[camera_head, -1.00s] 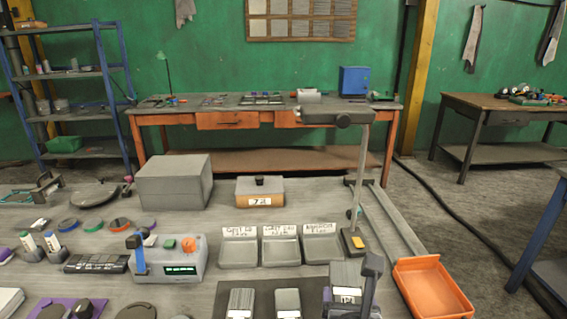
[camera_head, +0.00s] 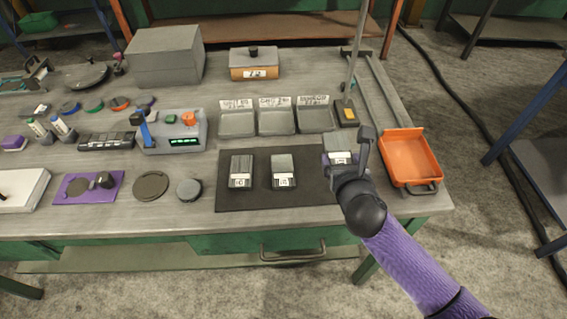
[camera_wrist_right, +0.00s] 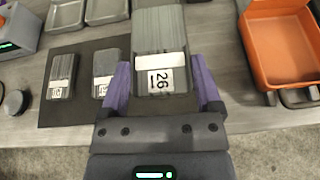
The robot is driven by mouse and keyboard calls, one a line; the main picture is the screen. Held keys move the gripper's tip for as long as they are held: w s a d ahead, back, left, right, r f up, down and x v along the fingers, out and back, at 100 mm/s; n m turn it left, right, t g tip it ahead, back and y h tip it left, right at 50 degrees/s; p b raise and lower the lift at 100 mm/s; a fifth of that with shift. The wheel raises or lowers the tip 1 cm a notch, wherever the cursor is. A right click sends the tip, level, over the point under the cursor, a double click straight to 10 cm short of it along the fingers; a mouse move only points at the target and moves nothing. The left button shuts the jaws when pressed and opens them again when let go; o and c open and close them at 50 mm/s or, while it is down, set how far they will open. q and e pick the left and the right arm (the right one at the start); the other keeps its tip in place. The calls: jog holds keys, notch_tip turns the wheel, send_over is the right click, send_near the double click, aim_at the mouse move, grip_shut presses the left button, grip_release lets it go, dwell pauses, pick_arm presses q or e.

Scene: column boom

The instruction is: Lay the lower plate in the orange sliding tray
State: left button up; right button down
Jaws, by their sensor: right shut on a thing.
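My right gripper (camera_head: 345,160) is shut on a grey ribbed plate (camera_head: 338,141) with a white number label. In the right wrist view the held plate (camera_wrist_right: 160,28) lies between the two purple fingers and looks larger than the other plates, so it appears raised over the mat's right end. Two similar labelled plates, a left one (camera_head: 241,168) and a middle one (camera_head: 283,167), lie apart on the dark mat (camera_head: 262,198). The orange tray (camera_head: 411,150) is empty, just right of my gripper; it also shows in the right wrist view (camera_wrist_right: 284,45). My left gripper is out of view.
Three grey bins, left (camera_head: 237,123), middle (camera_head: 276,122) and right (camera_head: 315,120), stand behind the mat. A thin upright post (camera_head: 356,60) stands behind the held plate. Rails (camera_head: 385,90) run back from the tray. A grey device (camera_head: 172,135) stands left of the bins.

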jog(key=f+b, duration=0.1)
jog(key=f, duration=0.1)
jog(key=f+b, duration=0.2)
jog(key=f, duration=0.1)
jog(key=f+b, duration=0.1)
jog(key=f, duration=0.1)
jog(key=shift+w+d+f, duration=0.15)
jog(key=shift+d+f, duration=0.1)
jog(key=shift+f, duration=0.15)
notch_tip(320, 180, down, 3)
jog(key=shift+b, duration=1.15)
jog(key=shift+f, duration=0.2)
jog(key=shift+r, duration=0.2)
jog(key=shift+f, duration=0.1)
jog(key=shift+c, duration=0.5)
grip_release()
jog(key=shift+o, duration=0.5)
